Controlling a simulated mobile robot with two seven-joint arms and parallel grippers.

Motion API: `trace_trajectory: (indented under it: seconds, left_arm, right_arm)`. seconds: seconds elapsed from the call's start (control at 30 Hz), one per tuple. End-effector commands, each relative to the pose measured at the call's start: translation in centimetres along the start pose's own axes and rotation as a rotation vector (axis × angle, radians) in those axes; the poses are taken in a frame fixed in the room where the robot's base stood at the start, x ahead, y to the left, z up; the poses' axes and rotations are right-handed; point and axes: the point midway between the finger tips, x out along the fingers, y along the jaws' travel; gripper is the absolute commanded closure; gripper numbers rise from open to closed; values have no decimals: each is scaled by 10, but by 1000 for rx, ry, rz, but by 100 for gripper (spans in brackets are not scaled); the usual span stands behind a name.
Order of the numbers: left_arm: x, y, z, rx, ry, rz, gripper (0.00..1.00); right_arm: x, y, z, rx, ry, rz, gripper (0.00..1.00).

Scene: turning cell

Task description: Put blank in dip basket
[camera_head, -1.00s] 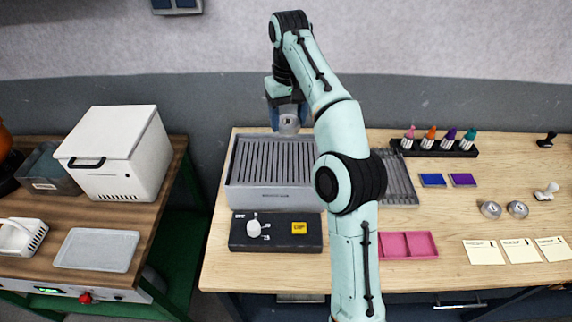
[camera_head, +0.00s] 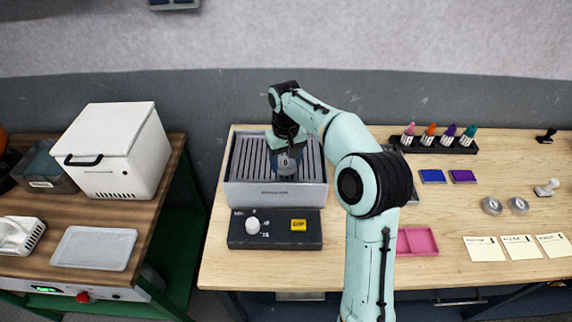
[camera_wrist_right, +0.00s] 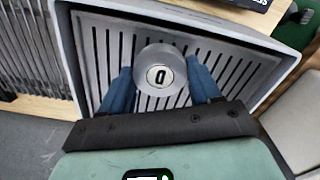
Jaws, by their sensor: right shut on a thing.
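The blank (camera_wrist_right: 160,78) is a round grey metal piece with a dark letter on its pale top face. My right gripper (camera_wrist_right: 160,88) is shut on it, with a blue finger on each side. In the head view, the right gripper (camera_head: 287,160) holds the blank (camera_head: 291,163) over or in the grey slatted box (camera_head: 276,195). I cannot tell whether the blank touches the slats. A small white slotted basket (camera_head: 20,235), possibly the dip basket, stands at the far left. My left gripper is not in view.
A black control box (camera_head: 275,242) with a white knob and yellow button stands in front. Two metal discs (camera_head: 491,205), ink pads (camera_head: 432,177), a pink tray (camera_head: 416,241) and cards lie right. A white lidded box (camera_head: 112,150) and a pale tray (camera_head: 92,248) are left.

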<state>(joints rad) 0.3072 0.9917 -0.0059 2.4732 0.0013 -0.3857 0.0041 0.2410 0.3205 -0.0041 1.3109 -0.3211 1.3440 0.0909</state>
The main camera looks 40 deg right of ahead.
Motion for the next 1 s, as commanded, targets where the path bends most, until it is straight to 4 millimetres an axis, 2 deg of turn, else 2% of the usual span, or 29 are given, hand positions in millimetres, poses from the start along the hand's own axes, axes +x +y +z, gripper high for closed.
trace_trajectory:
  seconds: [0.03, 0.1, 0.47, 0.5, 0.57, 0.6, 0.87, 1.0]
  left_arm:
    - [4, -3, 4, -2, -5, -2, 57]
    - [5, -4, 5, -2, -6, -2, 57]
    - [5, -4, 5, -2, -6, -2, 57]
    - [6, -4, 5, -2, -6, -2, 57]
    - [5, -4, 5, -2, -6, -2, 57]
    - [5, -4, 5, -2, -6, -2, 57]
    - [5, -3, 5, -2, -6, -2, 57]
    - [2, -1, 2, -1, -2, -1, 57]
  right_arm:
    - [11, 1, 2, 1, -5, 1, 73]
    - [17, 1, 1, 1, -2, 1, 73]
    - [20, 0, 1, 0, -1, 0, 73]
    - [21, 0, 1, 0, -1, 1, 34]
    - [20, 0, 0, 0, -1, 0, 15]
    - [20, 0, 0, 0, -1, 0, 12]
    - [19, 0, 0, 1, -1, 0, 12]
    - [8, 0, -1, 1, 4, 0, 12]
